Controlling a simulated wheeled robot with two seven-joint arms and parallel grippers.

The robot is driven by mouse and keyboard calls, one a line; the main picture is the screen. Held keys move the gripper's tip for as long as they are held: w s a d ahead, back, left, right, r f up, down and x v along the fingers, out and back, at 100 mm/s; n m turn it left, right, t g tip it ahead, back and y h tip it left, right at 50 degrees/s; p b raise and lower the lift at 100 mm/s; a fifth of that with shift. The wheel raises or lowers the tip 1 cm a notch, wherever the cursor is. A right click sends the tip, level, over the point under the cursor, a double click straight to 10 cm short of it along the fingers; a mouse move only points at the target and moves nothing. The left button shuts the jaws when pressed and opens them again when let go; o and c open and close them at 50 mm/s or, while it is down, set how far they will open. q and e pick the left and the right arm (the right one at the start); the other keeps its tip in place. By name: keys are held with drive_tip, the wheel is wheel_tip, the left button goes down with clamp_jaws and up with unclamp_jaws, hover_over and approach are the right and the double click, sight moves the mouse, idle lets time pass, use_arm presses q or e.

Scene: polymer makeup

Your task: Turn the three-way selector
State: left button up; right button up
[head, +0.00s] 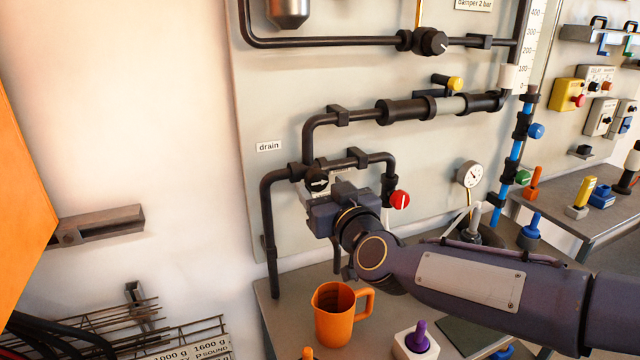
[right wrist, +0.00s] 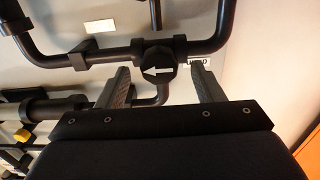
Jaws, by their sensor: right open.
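The three-way selector (head: 317,181) is a black round knob with a white arrow mark, set on the black pipes of the wall panel below the "drain" label. In the right wrist view the selector (right wrist: 157,68) shows in front of my right gripper, between its two fingers, with its arrow pointing left. My right gripper (right wrist: 163,72) is open and empty. I cannot tell whether either finger touches the knob. In the head view my right gripper (head: 328,190) is at the knob and hides part of it; its fingers are mostly hidden. My left gripper is not in view.
A red knob (head: 399,200) sits on the pipe close to the right of my gripper. An orange mug (head: 340,312) and a white block with a purple peg (head: 416,340) stand on the bench below. A gauge (head: 470,175) is further right.

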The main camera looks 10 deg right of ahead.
drive_tip(key=shift+w+a, duration=0.15)
drive_tip(key=shift+w, duration=0.85)
drive_tip(key=shift+c, duration=0.3)
drive_tip(key=c, duration=0.9)
